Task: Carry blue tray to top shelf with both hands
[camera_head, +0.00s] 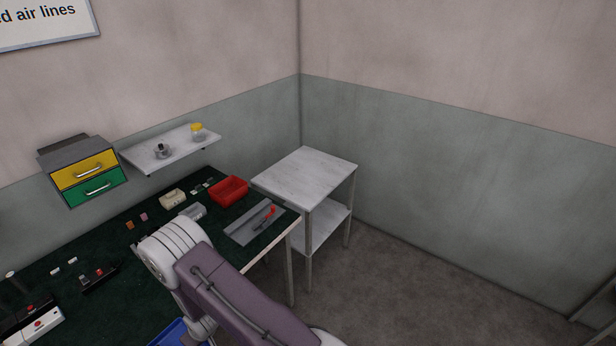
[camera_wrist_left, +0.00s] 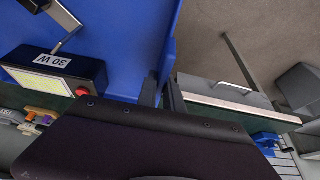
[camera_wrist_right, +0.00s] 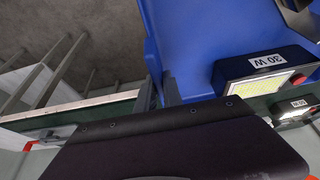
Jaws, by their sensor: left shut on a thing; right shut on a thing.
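The blue tray (camera_head: 172,334) shows only as a small corner at the bottom of the head view, partly behind my arm. A black floodlight housing marked 30 W (camera_wrist_left: 60,75) appears to be in the tray. The white two-tier rack (camera_head: 305,175) stands in the corner; its top is bare.
The green-topped bench (camera_head: 105,310) holds a red bin (camera_head: 229,190), a grey tray (camera_head: 250,225) with a red-handled tool and several small parts. A wall shelf (camera_head: 170,150) and a drawer unit (camera_head: 85,172) are above it. Floor (camera_head: 400,285) right of the rack is clear.

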